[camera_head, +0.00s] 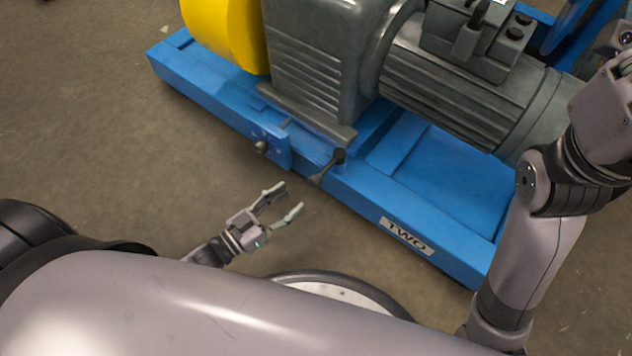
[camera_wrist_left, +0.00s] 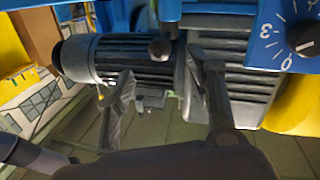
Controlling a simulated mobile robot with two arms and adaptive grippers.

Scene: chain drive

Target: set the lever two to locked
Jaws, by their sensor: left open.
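The blue frame (camera_head: 447,264) carries a grey motor (camera_head: 455,75) and a yellow guard (camera_head: 228,35). A small panel with a knob (camera_head: 261,146) is left of the lever; its numbered dial (camera_wrist_left: 303,37) shows in the wrist view. The floor (camera_head: 110,165) at left is clear.

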